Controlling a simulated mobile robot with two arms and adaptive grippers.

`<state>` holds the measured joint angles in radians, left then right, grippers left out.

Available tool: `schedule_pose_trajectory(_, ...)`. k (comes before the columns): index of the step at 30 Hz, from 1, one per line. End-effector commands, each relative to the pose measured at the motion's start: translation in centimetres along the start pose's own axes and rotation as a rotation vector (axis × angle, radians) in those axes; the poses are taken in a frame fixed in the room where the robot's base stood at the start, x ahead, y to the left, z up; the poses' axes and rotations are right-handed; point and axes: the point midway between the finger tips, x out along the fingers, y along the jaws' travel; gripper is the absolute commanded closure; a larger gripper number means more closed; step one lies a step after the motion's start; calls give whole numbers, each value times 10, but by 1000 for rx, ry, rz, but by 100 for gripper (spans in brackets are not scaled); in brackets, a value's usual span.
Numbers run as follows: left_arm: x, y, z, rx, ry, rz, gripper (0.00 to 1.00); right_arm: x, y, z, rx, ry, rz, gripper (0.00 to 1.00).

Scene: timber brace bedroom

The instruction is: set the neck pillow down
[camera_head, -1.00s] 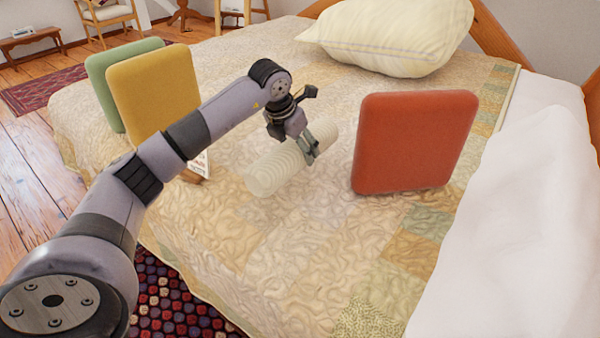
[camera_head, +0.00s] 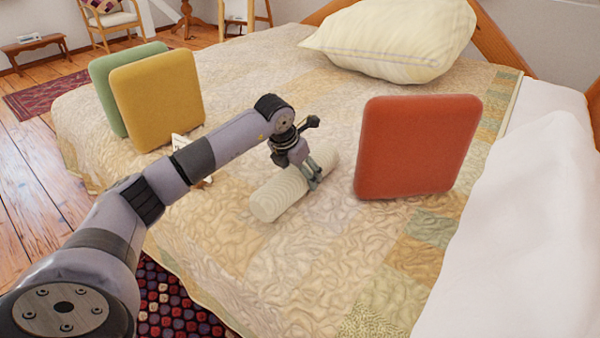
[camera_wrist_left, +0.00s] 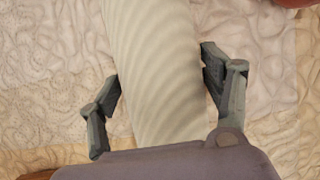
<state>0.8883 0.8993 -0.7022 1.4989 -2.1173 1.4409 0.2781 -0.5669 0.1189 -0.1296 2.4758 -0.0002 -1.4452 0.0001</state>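The neck pillow (camera_head: 283,193) is a cream, ribbed roll lying level over the middle of the quilted bed (camera_head: 300,265). It looks to be on the quilt or very close to it; I cannot tell if its whole underside touches. My left gripper (camera_head: 314,176) reaches down over it near its far right end. My right gripper is not in view.
A red cushion (camera_head: 415,150) stands upright to the right of the roll. Yellow (camera_head: 158,100) and green (camera_head: 103,90) cushions stand at the left, with a small white card (camera_head: 179,143) beside them. A large cream pillow (camera_head: 395,40) lies at the back. Quilt in front is clear.

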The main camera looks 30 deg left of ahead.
Motion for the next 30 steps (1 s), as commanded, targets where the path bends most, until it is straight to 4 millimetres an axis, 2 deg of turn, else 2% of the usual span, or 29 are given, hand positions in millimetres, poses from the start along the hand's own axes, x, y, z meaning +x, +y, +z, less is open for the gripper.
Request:
schedule_pose_trajectory(3,0,0,0,0,0,0,17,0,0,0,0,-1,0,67)
schedule_pose_trajectory(12,-1,0,0,0,-1,0,17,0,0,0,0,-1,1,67)
schedule_pose_trajectory(16,-10,1,1,-1,-2,2,17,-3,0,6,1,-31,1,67)
schedule_pose_trajectory(21,-41,1,2,1,-3,2,17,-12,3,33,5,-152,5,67)
schedule_pose_trajectory(30,-101,1,2,0,-3,2,17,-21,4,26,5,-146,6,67)
